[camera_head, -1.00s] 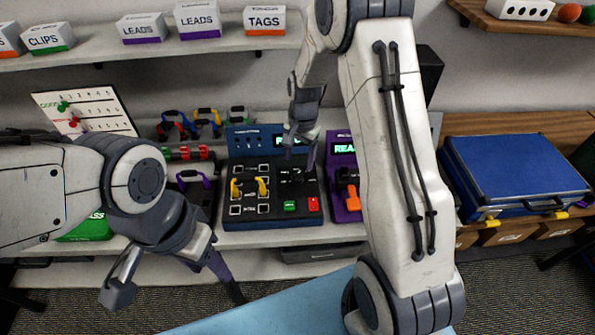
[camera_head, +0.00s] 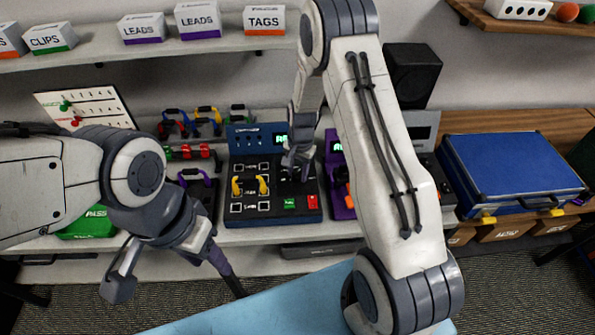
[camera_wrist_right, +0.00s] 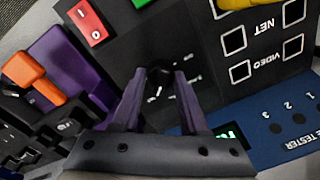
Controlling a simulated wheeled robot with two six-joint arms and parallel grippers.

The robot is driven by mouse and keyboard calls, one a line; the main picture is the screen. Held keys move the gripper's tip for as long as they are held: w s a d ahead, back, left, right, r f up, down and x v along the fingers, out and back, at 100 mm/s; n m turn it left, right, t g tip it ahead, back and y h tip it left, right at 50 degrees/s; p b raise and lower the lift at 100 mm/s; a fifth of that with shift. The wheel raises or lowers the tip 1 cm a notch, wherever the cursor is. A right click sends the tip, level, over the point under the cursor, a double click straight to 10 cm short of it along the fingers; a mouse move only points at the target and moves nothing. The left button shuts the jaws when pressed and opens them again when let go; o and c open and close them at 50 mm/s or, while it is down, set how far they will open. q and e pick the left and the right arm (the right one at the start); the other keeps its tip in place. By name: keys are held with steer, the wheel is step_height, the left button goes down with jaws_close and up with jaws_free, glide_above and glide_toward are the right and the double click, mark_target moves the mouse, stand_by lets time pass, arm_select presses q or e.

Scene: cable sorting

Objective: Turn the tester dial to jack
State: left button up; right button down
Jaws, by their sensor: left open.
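The cable tester (camera_head: 272,211) stands on the bench in the head view. It has a black sloped panel, a blue back strip with a lit green screen, and green and red buttons at its lower right. My right gripper (camera_head: 299,174) is down over the right half of that panel and hides the dial in the head view. In the right wrist view the dark dial (camera_wrist_right: 158,76) lies between the tips of my right gripper (camera_wrist_right: 159,82). Its two purple fingers are apart, with no clear contact on the dial. My left gripper (camera_head: 176,288) is open and empty in front of the bench.
Yellow plugs (camera_head: 262,185) sit in the tester's left sockets. A purple device with an orange lever (camera_head: 343,180) stands close on the tester's right. A blue case (camera_head: 515,170) lies further right. Coloured cable leads (camera_head: 207,120) are on the rack behind to the left.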

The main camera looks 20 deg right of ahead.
steer(key=shift+n, duration=0.3)
steer(key=n+b, duration=0.2)
steer(key=n, duration=0.1)
steer(key=shift+w, duration=0.1)
steer(key=n+b, duration=0.2)
steer(key=n, duration=0.3)
stand_by(0.6)
steer(key=shift+r, duration=0.1)
steer(key=shift+c, duration=2.2)
jaws_free()
